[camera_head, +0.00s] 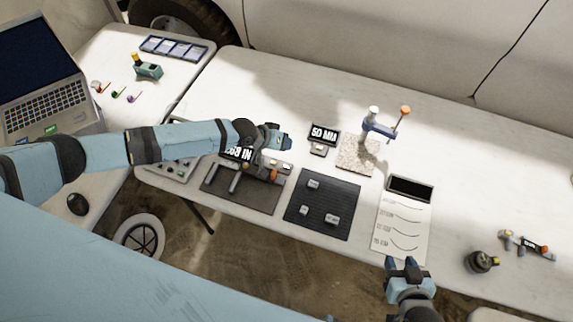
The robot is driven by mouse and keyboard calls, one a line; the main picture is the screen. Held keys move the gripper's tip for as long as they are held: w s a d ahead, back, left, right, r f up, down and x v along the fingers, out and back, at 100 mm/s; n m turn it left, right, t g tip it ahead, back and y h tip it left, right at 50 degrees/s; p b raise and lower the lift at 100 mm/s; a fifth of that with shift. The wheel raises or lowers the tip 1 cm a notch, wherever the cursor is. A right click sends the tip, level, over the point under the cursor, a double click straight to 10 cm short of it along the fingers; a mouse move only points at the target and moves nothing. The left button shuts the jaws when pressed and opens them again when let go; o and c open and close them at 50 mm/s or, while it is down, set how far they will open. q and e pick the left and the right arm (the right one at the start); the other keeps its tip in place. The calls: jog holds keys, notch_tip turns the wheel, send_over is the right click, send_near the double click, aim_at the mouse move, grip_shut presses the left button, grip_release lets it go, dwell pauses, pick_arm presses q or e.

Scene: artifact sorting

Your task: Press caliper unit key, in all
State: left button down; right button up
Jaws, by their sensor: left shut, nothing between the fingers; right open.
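My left gripper (283,143) reaches in from the left over the back of a dark grey mat (230,198); its fingers are shut and hold nothing. Below it on this mat lie grey bar-like tool parts (238,178) with a small orange piece (273,174) at the right end. This may be the caliper, but my arm and gripper hide part of it and I cannot make out its unit key. A black label with white characters (240,153) shows at the wrist. My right gripper (405,266) is open and empty at the table's front edge, below a paper sheet (400,225).
A black sign reading 50 MM (323,133) stands behind the mats. A black mat (322,230) holds small grey blocks. A blue clamp-like stand (378,127) stands on a speckled plate. A dark round object (482,262) and an orange-marked tool (535,246) lie right. The back right table is clear.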

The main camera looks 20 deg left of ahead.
aim_at(285, 165)
pick_arm(q)
jog(key=shift+f, duration=0.15)
notch_tip(285, 165, down, 8)
jog(key=b, duration=0.7)
jog(key=shift+f, duration=0.3)
dwell(0.8)
dwell(0.6)
jog(key=shift+f+b, duration=0.4)
jog(key=shift+b, duration=0.15)
